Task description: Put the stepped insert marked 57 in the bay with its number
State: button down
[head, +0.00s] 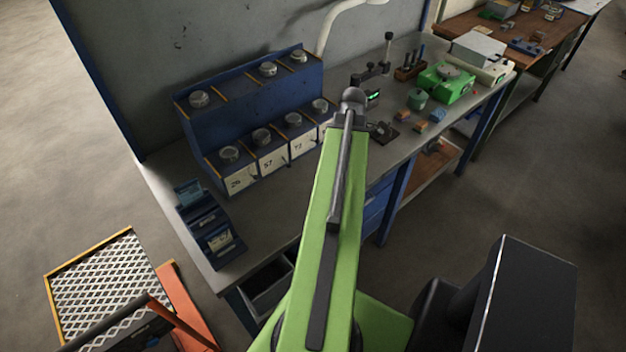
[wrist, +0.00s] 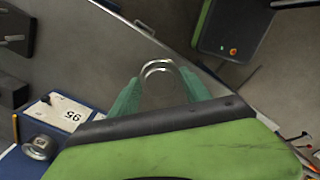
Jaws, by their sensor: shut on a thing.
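My gripper (wrist: 160,92) shows in the wrist view, its two green fingers shut on a round metal insert (wrist: 159,66) with a bright rim. No number on it can be read. In the head view my arm hides the gripper and the held insert. The blue stepped rack (head: 225,128) stands on the bench. In the upper row, the second space (head: 234,84) looks empty between inserts.
Other inserts sit along both rack rows. Small blue holders (head: 208,222) stand at the bench's left end. A microscope-like stand (head: 376,70), small blocks and a green device (head: 446,82) are to the right. A mesh-topped cart (head: 105,280) is on the floor at lower left.

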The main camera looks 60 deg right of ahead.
jog(key=w+f+b, duration=0.2)
jog(key=w, duration=0.1)
jog(key=w+a+f+b, duration=0.1)
jog(key=w+f+b, duration=0.1)
jog(key=w, duration=0.2)
jog(key=w+f+b, duration=0.2)
jog(key=w, duration=0.1)
jog(key=shift+w+a+f, duration=0.25)
jog(key=shift+a+f, duration=0.1)
jog(key=shift+f, duration=0.05)
jog(key=shift+w, duration=0.2)
notch_tip(320, 180, down, 4)
jog(key=b, duration=0.4)
jog(key=shift+f, duration=0.2)
jog(key=c, duration=0.5)
grip_release()
jog(key=shift+r, duration=0.1)
jog(key=shift+a+r, duration=0.1)
notch_tip(320, 180, up, 12)
jog(key=p, duration=1.2)
